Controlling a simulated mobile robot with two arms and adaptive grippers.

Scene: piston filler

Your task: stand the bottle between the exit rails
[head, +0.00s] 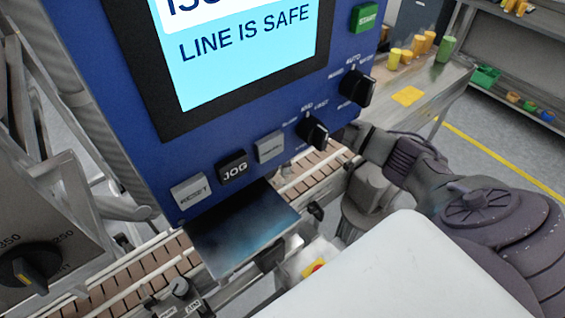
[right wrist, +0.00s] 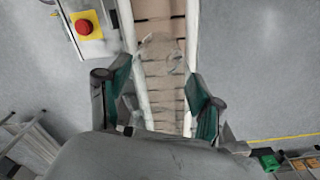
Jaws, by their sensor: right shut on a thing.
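In the right wrist view my right gripper (right wrist: 160,82) is shut on a clear, see-through bottle (right wrist: 160,52), which shows only as a faint round outline between and just beyond the green-padded fingers. The bottle is over the brown-slatted conveyor, between the pale left rail (right wrist: 129,30) and right rail (right wrist: 191,32). I cannot tell whether its base touches the belt. In the head view my right arm reaches in from the right, and the blue panel hides the gripper and bottle. My left gripper is in neither view.
The blue control panel (head: 140,62) fills the middle of the head view, with a dark plate (head: 240,228) below it. The conveyor (head: 135,272) passes beneath. A red emergency button (right wrist: 84,27) is left of the belt. Yellow and green containers (head: 420,45) stand on a back bench.

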